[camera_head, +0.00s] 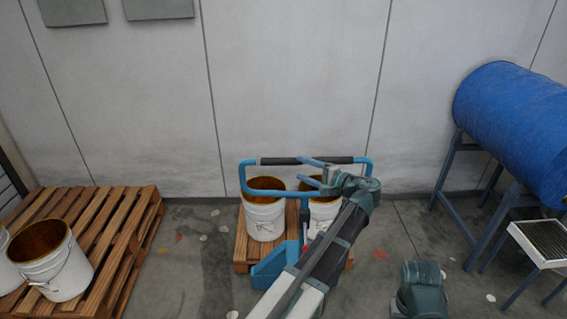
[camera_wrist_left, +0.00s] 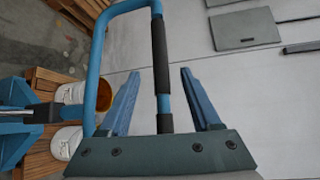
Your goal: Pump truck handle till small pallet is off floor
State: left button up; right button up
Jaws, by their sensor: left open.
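The blue pump truck handle (camera_head: 243,178) is a loop with black grips on its top bar, standing in front of the small wooden pallet (camera_head: 241,248). Two white buckets (camera_head: 264,220) of amber contents stand on that pallet. My left gripper (camera_head: 306,170) is open at the top bar. In the left wrist view the black grip (camera_wrist_left: 160,55) runs between the two spread blue fingers, with gaps on both sides. The truck's blue body (camera_head: 272,268) is partly hidden by my left arm. Whether the pallet touches the floor cannot be told. My right gripper is not in view.
A larger pallet (camera_head: 122,232) with white buckets (camera_head: 62,278) stands at the left. A blue drum (camera_head: 512,125) lies on a stand at the right, beside a small grated table (camera_head: 540,243). A plain wall is behind. Floor shows between them.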

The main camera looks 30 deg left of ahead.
aim_at(286, 163)
pick_arm(q)
jog(key=b+x, duration=0.1)
jog(key=x, duration=0.8)
jog(key=shift+a, duration=0.25)
grip_shut()
dwell(1.0)
